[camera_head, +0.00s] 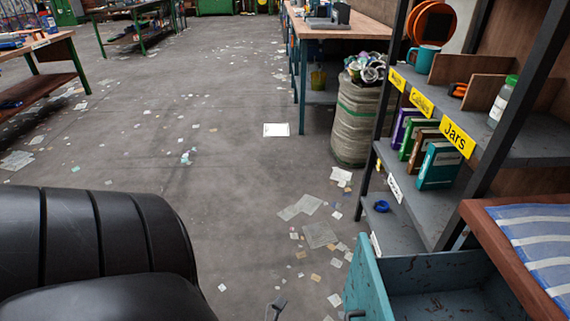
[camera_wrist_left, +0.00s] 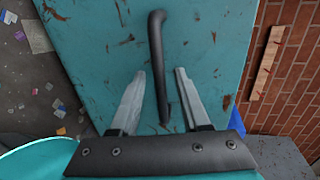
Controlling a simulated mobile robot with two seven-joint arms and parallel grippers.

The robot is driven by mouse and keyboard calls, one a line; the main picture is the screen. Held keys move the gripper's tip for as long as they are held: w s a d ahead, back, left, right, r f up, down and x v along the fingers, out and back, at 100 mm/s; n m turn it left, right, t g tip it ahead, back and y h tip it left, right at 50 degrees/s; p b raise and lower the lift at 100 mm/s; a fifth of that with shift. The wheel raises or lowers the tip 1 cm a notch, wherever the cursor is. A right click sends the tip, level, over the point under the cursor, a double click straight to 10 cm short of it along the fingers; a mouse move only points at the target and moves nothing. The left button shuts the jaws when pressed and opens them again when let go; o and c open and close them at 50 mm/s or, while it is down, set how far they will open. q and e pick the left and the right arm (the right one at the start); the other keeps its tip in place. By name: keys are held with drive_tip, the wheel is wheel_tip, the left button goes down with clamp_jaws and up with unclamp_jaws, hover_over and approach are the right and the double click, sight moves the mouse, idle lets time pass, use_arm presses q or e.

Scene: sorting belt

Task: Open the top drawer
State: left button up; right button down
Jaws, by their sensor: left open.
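The teal drawer (camera_head: 362,275) is at the lower right of the head view. It stands pulled out from under a brown wooden top, and its empty-looking inside shows. Its dark handle (camera_head: 354,315) is just visible at the bottom edge. In the left wrist view the scuffed teal drawer front (camera_wrist_left: 215,60) fills the middle, with the black bar handle (camera_wrist_left: 157,45) on it. My left gripper (camera_wrist_left: 160,72) is open, its two grey fingers either side of the handle's lower end in that view. A fingertip shows in the head view, left of and apart from the drawer. My right gripper is out of view.
A striped blue cloth (camera_head: 540,240) lies on the wooden top (camera_head: 495,220). A filled sack (camera_head: 358,120) stands beyond. The littered floor to the left is open.

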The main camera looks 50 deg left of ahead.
use_arm(q)
drive_tip(key=p+v, duration=0.3)
drive_tip(key=v, duration=1.1)
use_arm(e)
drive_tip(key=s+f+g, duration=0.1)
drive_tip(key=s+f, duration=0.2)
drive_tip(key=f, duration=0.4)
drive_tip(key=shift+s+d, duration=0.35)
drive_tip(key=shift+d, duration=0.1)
